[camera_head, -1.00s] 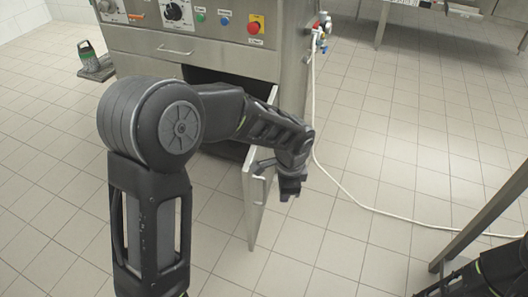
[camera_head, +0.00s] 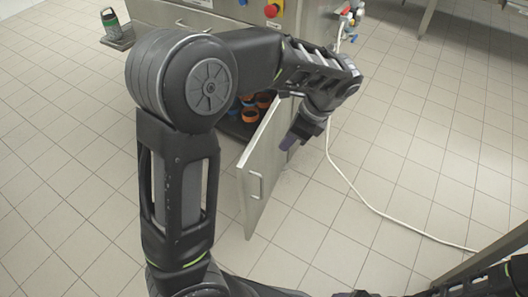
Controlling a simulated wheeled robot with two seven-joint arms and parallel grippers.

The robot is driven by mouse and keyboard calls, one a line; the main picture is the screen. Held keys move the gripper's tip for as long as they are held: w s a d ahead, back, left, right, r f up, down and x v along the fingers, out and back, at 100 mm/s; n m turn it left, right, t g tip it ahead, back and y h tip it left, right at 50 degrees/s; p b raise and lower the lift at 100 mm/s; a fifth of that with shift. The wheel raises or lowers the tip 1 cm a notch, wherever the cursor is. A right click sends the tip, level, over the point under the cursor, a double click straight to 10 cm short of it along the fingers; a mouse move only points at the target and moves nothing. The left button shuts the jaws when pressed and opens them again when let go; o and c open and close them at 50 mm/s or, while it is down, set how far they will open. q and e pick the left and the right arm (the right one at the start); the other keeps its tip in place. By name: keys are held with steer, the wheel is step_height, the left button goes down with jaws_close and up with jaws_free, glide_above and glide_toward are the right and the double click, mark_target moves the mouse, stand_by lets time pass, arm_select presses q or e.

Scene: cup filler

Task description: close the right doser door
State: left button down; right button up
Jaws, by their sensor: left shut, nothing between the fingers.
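The doser door (camera_head: 262,160) is a grey metal panel on the front of the steel machine, standing open, with a bar handle (camera_head: 256,185) near its free edge. My left gripper (camera_head: 294,138) is shut and empty, pointing down at the right of the door's upper part, on the handle side. Whether its fingertips touch the panel I cannot tell. My left arm hides much of the cabinet opening.
Orange and dark round items (camera_head: 262,100) sit inside the open cabinet. A red button (camera_head: 271,11) is on the machine front. A white hose (camera_head: 352,186) runs over the tiled floor at the right. A green-and-black object (camera_head: 112,24) stands at the upper left.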

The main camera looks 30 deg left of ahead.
arm_select(q)
steer(key=shift+f, duration=0.15)
steer(key=s+a+f+b, duration=0.1)
steer(key=a+f+b, duration=0.2)
steer(key=a+f, duration=0.4)
steer(key=shift+b+x, duration=0.4)
steer(key=shift+x, duration=0.7)
steer(key=shift+s+d, duration=0.1)
steer(key=shift+s, duration=0.05)
